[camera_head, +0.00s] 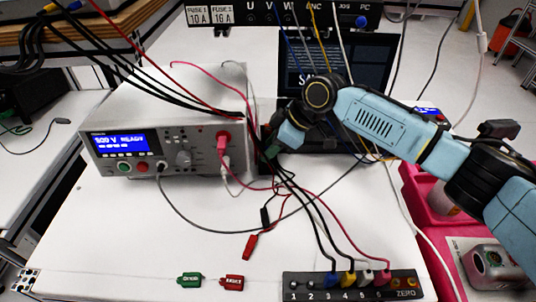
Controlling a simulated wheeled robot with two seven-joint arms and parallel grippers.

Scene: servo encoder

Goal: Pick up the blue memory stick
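I cannot make out a blue memory stick in the head view. A small green piece (189,280) and a small red piece (232,283), each with a light label, lie on the white table at the front. My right gripper (272,148) reaches in from the right, between the grey instrument (185,95) and the laptop (345,65). Its fingers are small, dark and partly lost among the cables, so their opening and anything between them cannot be told. My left gripper is not in view.
A black terminal block (350,287) with coloured plugs stands at the table's front edge. Black and red cables cross the middle. A pink tray (425,205) is at the right, partly under my arm. The white table (110,240) is clear at front left.

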